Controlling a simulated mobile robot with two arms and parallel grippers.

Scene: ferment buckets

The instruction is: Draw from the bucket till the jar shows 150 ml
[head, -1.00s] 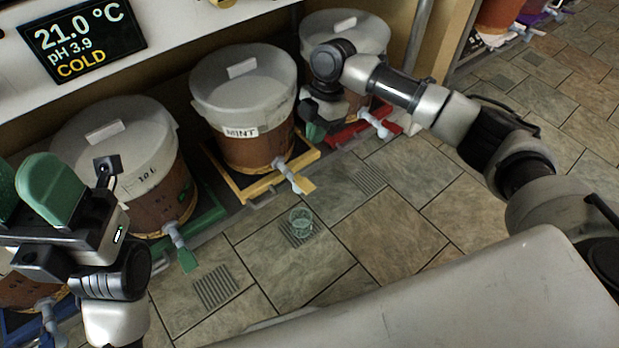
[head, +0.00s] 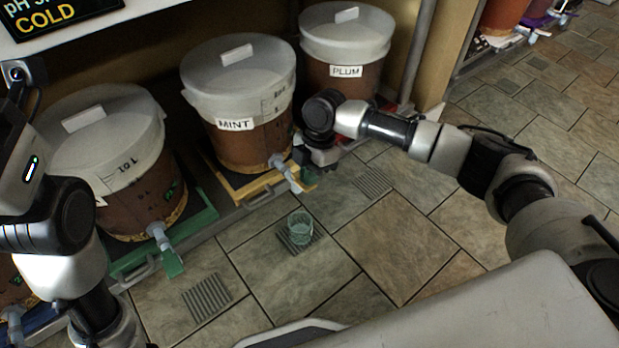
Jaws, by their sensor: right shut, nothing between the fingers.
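The jar (head: 300,228) is a small clear greenish glass standing upright on a floor grate. Its marks are too small to read. The MINT bucket (head: 245,140) stands behind it, brown with a pale lid, on a yellow-edged base. Its grey tap (head: 283,168) points out toward the floor and ends near a yellow lever (head: 307,178). My right gripper (head: 301,154) is shut and empty close to this tap, right of the bucket; whether it touches the tap I cannot tell. My left wrist shows at the left edge, but its fingers are out of frame.
A bucket with a green-handled tap (head: 158,234) stands at left, and the PLUM bucket (head: 345,85) behind my right arm. A display (head: 50,12) hangs upper left. Tiled floor (head: 400,240) is open around the jar, with another grate (head: 207,297) at front left.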

